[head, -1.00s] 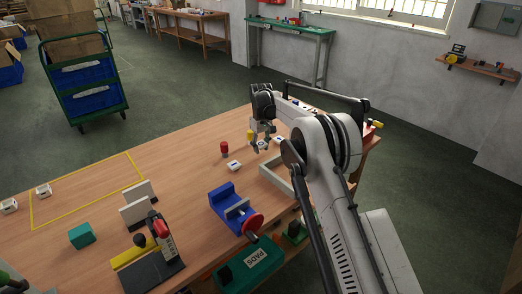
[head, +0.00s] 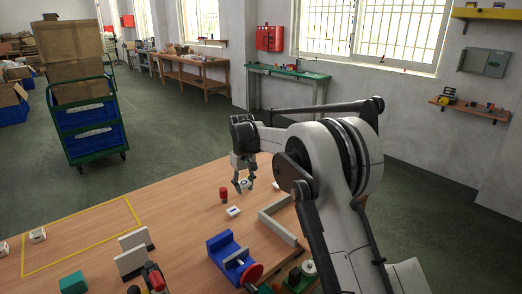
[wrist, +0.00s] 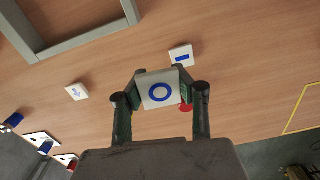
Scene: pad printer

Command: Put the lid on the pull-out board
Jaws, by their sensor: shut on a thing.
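My gripper (wrist: 160,88) is shut on a white square piece (wrist: 161,93) with a blue ring on its top face, a likely lid. In the head view my gripper (head: 243,180) holds this piece (head: 246,185) above the wooden table, beyond and to the right of a red peg (head: 223,195). A similar white piece with a blue bar (wrist: 181,55) lies on the table; the head view shows it too (head: 233,211). Another white piece with a blue arrow (wrist: 77,91) lies apart from it. I cannot make out the pull-out board in these views.
A grey frame (head: 270,226) lies right of the white pieces. A blue vise (head: 222,250) with a red knob stands nearer. Pale upright blocks (head: 133,262) and a teal block (head: 73,283) stand at front left. The yellow-outlined area (head: 80,266) is largely bare.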

